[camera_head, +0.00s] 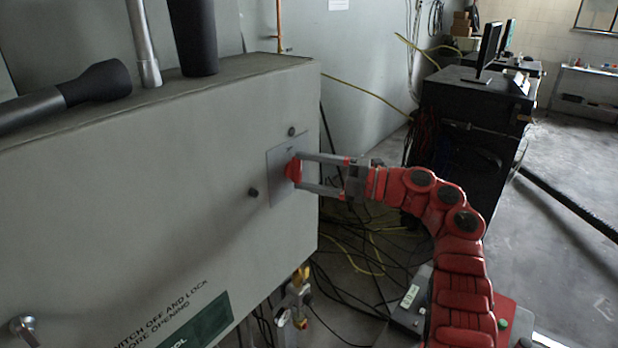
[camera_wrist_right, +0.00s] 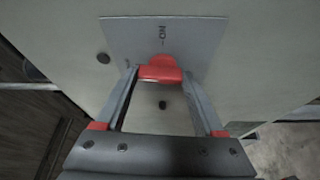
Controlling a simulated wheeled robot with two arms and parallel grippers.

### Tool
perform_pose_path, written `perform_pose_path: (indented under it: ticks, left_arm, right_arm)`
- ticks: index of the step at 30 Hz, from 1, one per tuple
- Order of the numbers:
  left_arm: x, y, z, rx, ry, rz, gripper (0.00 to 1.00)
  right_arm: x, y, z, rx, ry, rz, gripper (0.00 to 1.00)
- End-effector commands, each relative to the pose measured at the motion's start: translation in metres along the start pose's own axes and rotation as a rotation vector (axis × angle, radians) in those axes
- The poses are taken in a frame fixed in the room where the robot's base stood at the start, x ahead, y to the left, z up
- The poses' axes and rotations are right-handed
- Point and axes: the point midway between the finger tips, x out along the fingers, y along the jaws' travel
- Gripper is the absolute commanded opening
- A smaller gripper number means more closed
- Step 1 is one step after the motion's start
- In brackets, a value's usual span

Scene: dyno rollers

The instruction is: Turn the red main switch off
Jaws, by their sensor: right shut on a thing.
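The red main switch (camera_head: 293,170) sits on a light grey plate (camera_head: 276,188) on the front of a large grey cabinet. My right gripper (camera_head: 296,173) reaches it from the right, with one finger above and one below, and is shut on the switch. In the right wrist view the red switch (camera_wrist_right: 161,69) lies between the fingertips of my right gripper (camera_wrist_right: 160,78). The plate (camera_wrist_right: 200,35) there bears an "ON" mark above the switch. Part of the switch is hidden by the fingers. My left gripper does not show.
The grey cabinet (camera_head: 130,190) fills the left side, with a dark bolt (camera_head: 253,192) near the plate. Cables (camera_head: 365,245) lie on the floor right of the cabinet. A black rack (camera_head: 455,135) with monitors stands behind my right arm. Open floor lies at the right.

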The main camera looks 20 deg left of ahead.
Motion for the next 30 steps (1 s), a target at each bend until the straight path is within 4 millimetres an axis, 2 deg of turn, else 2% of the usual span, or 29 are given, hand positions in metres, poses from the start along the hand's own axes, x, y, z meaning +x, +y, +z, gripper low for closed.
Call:
perform_pose_path:
  ticks: [9, 24, 25, 29, 30]
  left_arm:
    - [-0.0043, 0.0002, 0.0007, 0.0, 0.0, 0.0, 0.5]
    - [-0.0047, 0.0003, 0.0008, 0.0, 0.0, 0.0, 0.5]
    - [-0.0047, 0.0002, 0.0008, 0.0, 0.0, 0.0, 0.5]
    - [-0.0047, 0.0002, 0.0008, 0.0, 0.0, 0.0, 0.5]
    - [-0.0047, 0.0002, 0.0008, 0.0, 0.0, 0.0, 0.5]
  right_arm:
    - [-0.0005, 0.0003, -0.0001, -0.094, 0.0, -0.039, 0.15]
    - [-0.0001, -0.0002, -0.0003, -0.108, 0.0, -0.047, 0.15]
    - [0.0, -0.0002, -0.0004, -0.108, 0.0, -0.047, 0.74]
    - [0.0, 0.0001, -0.0004, -0.108, 0.0, -0.046, 0.97]
    - [0.0001, 0.0002, -0.0005, -0.108, 0.001, -0.046, 1.0]
